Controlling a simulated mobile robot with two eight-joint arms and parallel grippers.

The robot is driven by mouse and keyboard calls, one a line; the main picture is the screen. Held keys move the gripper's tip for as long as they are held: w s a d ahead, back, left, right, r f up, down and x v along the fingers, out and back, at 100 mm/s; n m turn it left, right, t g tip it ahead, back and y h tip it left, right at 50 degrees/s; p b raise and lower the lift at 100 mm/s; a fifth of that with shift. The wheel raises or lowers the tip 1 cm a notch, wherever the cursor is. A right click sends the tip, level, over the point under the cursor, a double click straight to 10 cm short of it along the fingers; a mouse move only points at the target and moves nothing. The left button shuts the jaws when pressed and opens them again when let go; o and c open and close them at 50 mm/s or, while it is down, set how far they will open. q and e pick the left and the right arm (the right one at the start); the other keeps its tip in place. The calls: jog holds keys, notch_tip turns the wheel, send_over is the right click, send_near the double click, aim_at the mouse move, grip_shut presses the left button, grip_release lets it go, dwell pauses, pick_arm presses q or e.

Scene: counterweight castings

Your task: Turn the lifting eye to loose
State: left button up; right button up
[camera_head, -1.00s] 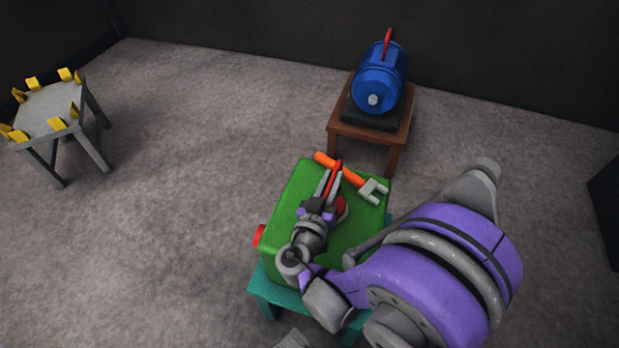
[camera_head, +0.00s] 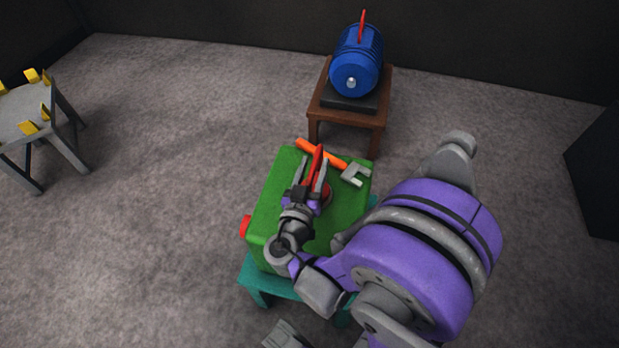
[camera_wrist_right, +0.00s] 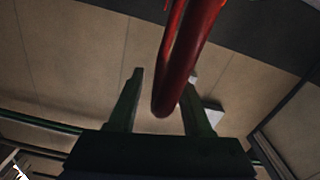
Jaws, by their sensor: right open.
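The green casting (camera_head: 268,215) sits on a teal stand (camera_head: 262,290). The red lifting eye (camera_head: 318,160) stands up from its top, with a round red base (camera_head: 326,192) beside the fingers. My right gripper (camera_head: 313,174) is open at the eye, with a finger on each side of it. In the right wrist view, the red loop of the eye (camera_wrist_right: 181,75) hangs between the two dark fingers (camera_wrist_right: 160,103). It lies nearer the right finger; whether it touches that one I cannot tell. My left gripper is not clearly in view.
A blue motor (camera_head: 356,62) with a red fin stands on a brown table (camera_head: 347,118) behind. A grey table (camera_head: 25,112) with yellow blocks is at left. Open floor lies between.

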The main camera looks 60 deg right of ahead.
jog(key=v, duration=1)
jog(key=shift+s+a, duration=0.15)
jog(key=shift+a, duration=0.05)
dwell(0.4)
